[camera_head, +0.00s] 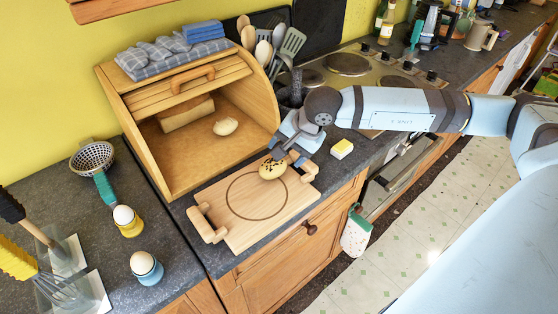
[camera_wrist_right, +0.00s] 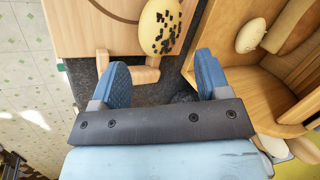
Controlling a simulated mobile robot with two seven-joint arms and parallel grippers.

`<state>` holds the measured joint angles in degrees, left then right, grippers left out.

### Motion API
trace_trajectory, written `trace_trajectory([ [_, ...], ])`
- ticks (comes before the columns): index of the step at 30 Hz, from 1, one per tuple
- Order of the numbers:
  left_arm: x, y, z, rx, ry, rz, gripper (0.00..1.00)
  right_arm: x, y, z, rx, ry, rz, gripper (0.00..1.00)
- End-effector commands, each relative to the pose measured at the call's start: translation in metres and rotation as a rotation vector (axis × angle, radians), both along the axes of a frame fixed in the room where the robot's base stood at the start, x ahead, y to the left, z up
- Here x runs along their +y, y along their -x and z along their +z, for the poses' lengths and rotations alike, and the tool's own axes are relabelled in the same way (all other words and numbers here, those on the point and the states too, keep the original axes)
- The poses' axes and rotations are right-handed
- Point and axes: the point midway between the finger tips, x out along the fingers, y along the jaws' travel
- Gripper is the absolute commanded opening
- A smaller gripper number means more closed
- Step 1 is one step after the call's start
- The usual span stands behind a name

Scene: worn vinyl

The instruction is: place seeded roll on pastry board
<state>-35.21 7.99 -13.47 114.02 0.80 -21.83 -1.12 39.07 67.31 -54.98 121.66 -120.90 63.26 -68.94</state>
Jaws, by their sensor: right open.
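The seeded roll (camera_head: 272,168), pale with dark seeds on one end, lies over the far right part of the pastry board (camera_head: 230,225), beside its right handle. It appears to rest on the wood, though contact underneath is hidden. The roll also shows in the right wrist view (camera_wrist_right: 156,24), beyond the fingertips. My right gripper (camera_head: 289,157) is open, with its blue fingers (camera_wrist_right: 157,62) apart and nothing between them. It is just behind the roll, near the board's right handle. My left gripper is not in view.
An open wooden bread box (camera_head: 150,150) stands behind the board, with a plain roll (camera_head: 225,126) inside. A yellow-and-white block (camera_head: 342,148) lies right of my gripper. Egg cups (camera_head: 129,226) stand at left. The hob (camera_head: 350,75) is behind my right arm.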

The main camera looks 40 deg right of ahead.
Motion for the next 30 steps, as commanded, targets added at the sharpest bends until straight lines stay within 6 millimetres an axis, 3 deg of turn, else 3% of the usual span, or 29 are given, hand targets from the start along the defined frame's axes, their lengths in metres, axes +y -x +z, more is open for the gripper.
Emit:
trace_trajectory([
  [4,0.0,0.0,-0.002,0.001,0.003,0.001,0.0,-0.007,0.01,0.025,-0.003,0.001,-0.001,0.7],
  [10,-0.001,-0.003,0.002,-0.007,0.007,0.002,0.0,-0.011,0.018,0.043,-0.001,0.001,-0.002,0.7],
  [30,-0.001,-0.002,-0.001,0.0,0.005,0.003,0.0,-0.005,0.02,0.044,0.003,-0.025,0.0,0.7],
])
